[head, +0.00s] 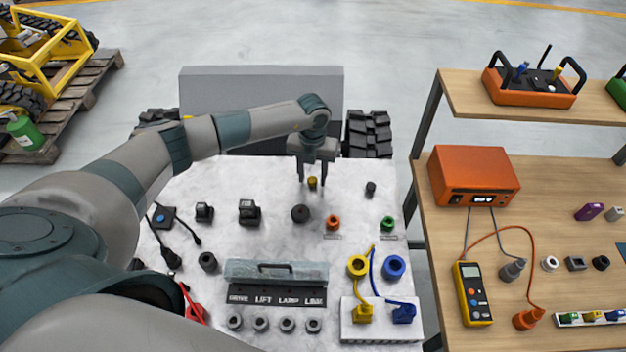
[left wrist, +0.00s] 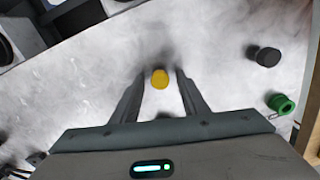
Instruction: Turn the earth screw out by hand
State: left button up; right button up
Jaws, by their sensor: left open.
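A small yellow round knob (head: 312,184), which looks like the earth screw, stands near the back of the pale work surface. It also shows in the left wrist view (left wrist: 160,79) as a yellow round top. My left gripper (head: 311,179) points down over it and is open. In the left wrist view the two fingers (left wrist: 160,76) stand on either side of the knob, with a gap visible on both sides. The lower part of the knob is hard to see. My right gripper is in neither view.
A black knob (head: 370,188) and a green ring-shaped piece (head: 387,223) stand to the right. An orange piece (head: 333,222) and a black round piece (head: 300,213) stand in front. A grey block (head: 230,85) lies behind. A wooden bench (head: 540,270) with a meter is at the right.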

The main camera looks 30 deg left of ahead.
pick_arm(q)
jog(key=shift+f+m+b, duration=0.15)
jog(key=shift+m+b, duration=0.25)
jog(key=shift+b, duration=0.05)
jog(key=m+b, duration=0.5)
jog(key=m, duration=0.2)
jog(key=shift+f, duration=0.15)
jog(key=shift+m+b, duration=0.5)
jog(key=shift+b, duration=0.05)
jog(key=shift+r+m, duration=0.2)
jog(key=shift+m, duration=0.2)
jog(key=shift+r, duration=0.1)
